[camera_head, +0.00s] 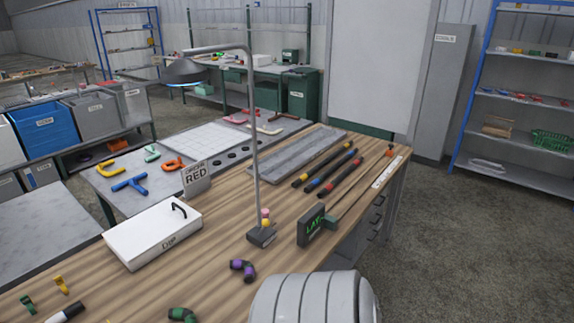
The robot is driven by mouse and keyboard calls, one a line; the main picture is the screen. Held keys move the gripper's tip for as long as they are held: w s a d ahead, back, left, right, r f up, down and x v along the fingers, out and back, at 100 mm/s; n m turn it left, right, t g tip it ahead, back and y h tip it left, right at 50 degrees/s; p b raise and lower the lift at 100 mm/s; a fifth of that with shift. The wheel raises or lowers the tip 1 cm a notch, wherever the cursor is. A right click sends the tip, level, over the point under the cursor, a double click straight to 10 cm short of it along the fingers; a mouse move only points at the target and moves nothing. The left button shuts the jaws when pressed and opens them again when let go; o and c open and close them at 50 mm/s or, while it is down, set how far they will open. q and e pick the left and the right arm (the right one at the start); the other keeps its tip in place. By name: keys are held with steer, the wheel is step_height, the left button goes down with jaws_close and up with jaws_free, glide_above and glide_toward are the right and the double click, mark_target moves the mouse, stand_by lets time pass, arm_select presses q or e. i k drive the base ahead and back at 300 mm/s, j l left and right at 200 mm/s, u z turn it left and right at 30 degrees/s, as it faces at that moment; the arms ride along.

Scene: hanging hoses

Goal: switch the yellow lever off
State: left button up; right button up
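I cannot make out a clear yellow lever. A yellow curved piece (110,168) lies on the grey table at the left, among blue, orange and mint handle-like pieces. A small yellow knob (266,223) with a pink one above it is beside the lamp post, just above the post's dark base. A small yellow piece (61,284) lies on the wooden bench at the lower left. Neither of my grippers is in view.
A lamp (184,71) on a tall post stands on the wooden bench (225,254). Open floor (470,245) lies to the right.

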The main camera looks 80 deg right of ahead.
mark_target(265, 222)
steer(key=z, duration=2.35)
